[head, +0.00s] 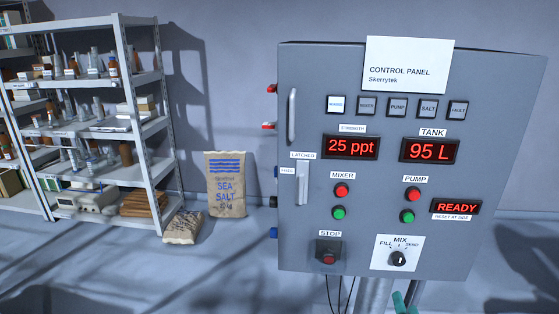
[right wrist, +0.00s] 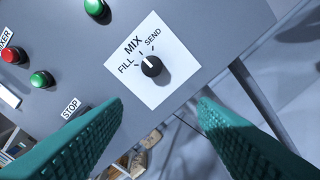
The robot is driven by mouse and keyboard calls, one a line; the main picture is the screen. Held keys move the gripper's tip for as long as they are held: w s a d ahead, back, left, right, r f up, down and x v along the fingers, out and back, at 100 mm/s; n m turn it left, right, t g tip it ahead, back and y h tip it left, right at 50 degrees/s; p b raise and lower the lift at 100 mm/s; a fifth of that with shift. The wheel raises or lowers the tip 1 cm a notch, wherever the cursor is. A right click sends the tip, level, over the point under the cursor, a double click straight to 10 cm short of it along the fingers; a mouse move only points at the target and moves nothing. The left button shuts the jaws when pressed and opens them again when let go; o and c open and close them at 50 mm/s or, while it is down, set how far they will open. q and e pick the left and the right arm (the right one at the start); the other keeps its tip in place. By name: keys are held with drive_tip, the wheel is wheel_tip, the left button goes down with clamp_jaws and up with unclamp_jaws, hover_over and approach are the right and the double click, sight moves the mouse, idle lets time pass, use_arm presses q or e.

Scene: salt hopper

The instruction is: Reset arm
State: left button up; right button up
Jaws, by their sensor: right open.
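The grey control panel (head: 300,230) fills the right half of the head view. Its selector knob (head: 398,258) sits on a white FILL/MIX/SEND plate at the lower right and appears to point at MIX; the knob also shows in the right wrist view (right wrist: 152,66). My right gripper (head: 405,303) just enters at the bottom edge of the head view, below the panel. In the right wrist view its teal fingers (right wrist: 160,104) are apart with nothing between them, and the knob lies beyond the gap. My left gripper is out of view.
Red displays read 25 ppt, 95 L (head: 430,150) and READY (head: 456,207). Red and green mixer and pump buttons, a STOP button (head: 328,256) and a latch lever (head: 303,183) are on the panel. Shelves (head: 150,125) and a sea salt sack (head: 228,185) stand at left.

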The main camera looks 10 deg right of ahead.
drive_tip(key=s+a+f+n+g+y, duration=0.1)
drive_tip(key=s+a+f+n+g, duration=0.2)
drive_tip(key=f, duration=0.8)
drive_tip(key=s+a+f+n+g+y, duration=0.2)
drive_tip(key=s+a+f, duration=0.2)
drive_tip(key=f, duration=0.7)
drive_tip(key=s+a+f+n+g+y, duration=0.1)
drive_tip(key=s+a+f+n+g, duration=0.2)
drive_tip(key=f, duration=0.8)
drive_tip(key=s+f+n+g, duration=0.2)
drive_tip(key=s+f, duration=0.3)
drive_tip(key=s, duration=0.5)
drive_tip(key=s+f+n+g, duration=0.1)
drive_tip(key=s+f+g, duration=0.2)
drive_tip(key=s+f, duration=0.3)
drive_tip(key=s+f+n+g, duration=0.2)
drive_tip(key=s+f, duration=0.4)
drive_tip(key=s, duration=0.9)
drive_tip(key=shift+s+a+n+g, duration=0.15)
drive_tip(key=shift+a+n+g, duration=0.15)
drive_tip(key=shift+g, duration=0.2)
